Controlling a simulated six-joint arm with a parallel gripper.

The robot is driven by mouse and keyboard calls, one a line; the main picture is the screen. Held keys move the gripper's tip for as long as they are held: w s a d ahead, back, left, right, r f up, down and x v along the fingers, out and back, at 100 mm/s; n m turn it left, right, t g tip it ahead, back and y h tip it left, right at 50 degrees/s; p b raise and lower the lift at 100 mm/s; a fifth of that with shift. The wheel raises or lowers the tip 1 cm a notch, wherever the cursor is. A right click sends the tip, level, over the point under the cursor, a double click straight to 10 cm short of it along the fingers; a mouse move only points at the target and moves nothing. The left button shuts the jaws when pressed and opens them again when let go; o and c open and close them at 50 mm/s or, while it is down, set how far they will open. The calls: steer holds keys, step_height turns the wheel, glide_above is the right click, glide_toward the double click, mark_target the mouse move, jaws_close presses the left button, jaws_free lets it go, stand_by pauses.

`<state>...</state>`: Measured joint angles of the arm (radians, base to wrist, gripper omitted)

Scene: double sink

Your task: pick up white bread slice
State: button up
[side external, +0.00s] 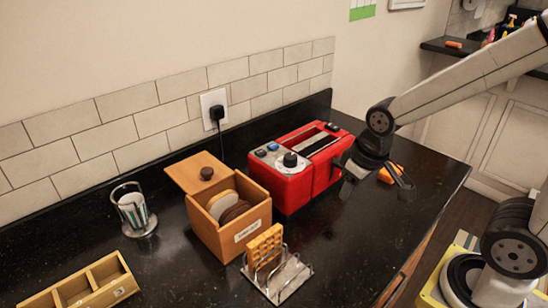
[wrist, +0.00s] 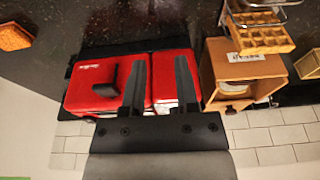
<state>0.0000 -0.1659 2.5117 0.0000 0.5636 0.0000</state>
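A pale, white-looking bread slice (side external: 222,203) stands in an open wooden bread box (side external: 249,237), beside darker brown slices (side external: 236,212). My gripper (side external: 376,190) is to the right of the box, in front of the right end of the red toaster. Its two fingers (wrist: 161,60) are spread apart with nothing between them, so it is open and empty. It touches no slice.
The red toaster (side external: 292,190) stands between the box and my gripper. A wire rack (side external: 284,282) holding waffles (side external: 264,246) stands in front of the box. An orange piece (side external: 391,173) lies beside my gripper. A glass holder (side external: 133,213) and wooden tray (side external: 85,285) are left.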

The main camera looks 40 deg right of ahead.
mark_target(225, 194)
steer(key=w+v, duration=0.1)
steer(key=v, duration=0.4)
steer(key=w+a+m, duration=0.1)
steer(key=w+m, duration=0.2)
steer(key=w, duration=0.1)
steer(key=w+a+r+m+y, duration=0.1)
steer(key=w+a+m, duration=0.1)
steer(key=w+m, duration=0.1)
steer(key=w+a+r+m+g+y, duration=0.1)
steer(key=w+a+m, duration=0.1)
steer(key=w, duration=0.3)
steer(key=shift+w+r+m, duration=0.2)
steer(key=shift+w+m, duration=0.05)
steer(key=shift+m, duration=0.25)
steer(key=w+a+f+m+g+y, duration=0.2)
steer(key=w+a+m+y, duration=0.1)
steer(key=w+a+m, duration=0.55)
steer(key=shift+m+h, duration=0.25)
steer(key=shift+h, duration=0.05)
steer(key=f, duration=0.1)
steer(key=w+d+f, duration=0.1)
steer(key=f, duration=0.1)
steer(key=w+f, duration=0.1)
steer(key=f, duration=0.1)
steer(key=shift+w+d+f, duration=0.1)
steer(key=shift+w+d, duration=0.1)
steer(key=shift+a+x, duration=0.2)
steer(key=shift+x, duration=3.65)
jaws_close()
